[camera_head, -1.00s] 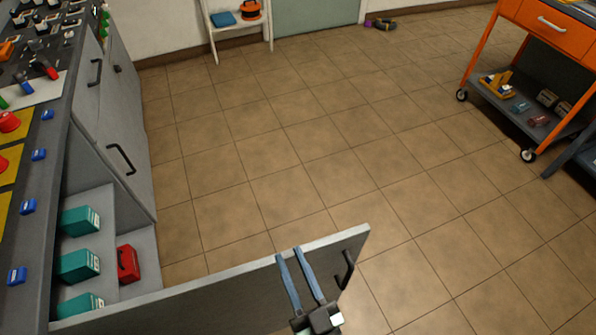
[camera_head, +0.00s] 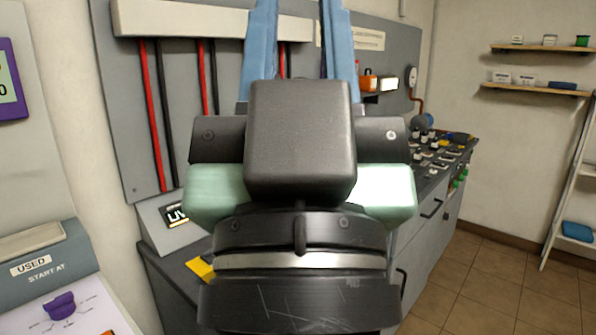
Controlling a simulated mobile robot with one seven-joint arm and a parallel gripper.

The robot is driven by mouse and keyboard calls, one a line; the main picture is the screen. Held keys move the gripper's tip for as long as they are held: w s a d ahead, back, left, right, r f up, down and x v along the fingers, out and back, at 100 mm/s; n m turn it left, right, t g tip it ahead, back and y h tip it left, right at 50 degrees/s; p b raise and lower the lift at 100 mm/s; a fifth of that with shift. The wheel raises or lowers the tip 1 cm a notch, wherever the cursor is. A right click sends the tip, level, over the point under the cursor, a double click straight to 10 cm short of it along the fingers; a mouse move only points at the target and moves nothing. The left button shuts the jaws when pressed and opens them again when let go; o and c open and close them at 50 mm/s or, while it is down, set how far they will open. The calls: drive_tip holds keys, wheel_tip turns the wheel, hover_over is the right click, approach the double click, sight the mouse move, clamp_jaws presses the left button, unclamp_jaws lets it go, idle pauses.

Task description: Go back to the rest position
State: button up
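My gripper (camera_head: 299,40) fills the middle of the view, very close to the camera, with its dark body low and its two blue fingers pointing up. The fingers are apart with nothing held between them. Their tips are cut off by the top edge. The gripper hides much of the workbench and wall panel behind it.
The grey wall panel (camera_head: 115,120) with red and black cables stands behind my gripper. The workbench (camera_head: 180,263) with grey cabinets (camera_head: 432,215) runs to the back right. Wall shelves (camera_head: 537,90) hang right; the tiled floor (camera_head: 490,280) shows clear.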

wheel_tip(320, 180, up, 16)
drive_tip(key=p, duration=1.6)
drive_tip(key=shift+s+a+r+p, duration=0.15)
drive_tip(key=shift+r+p, duration=0.1)
drive_tip(key=shift+p, duration=0.05)
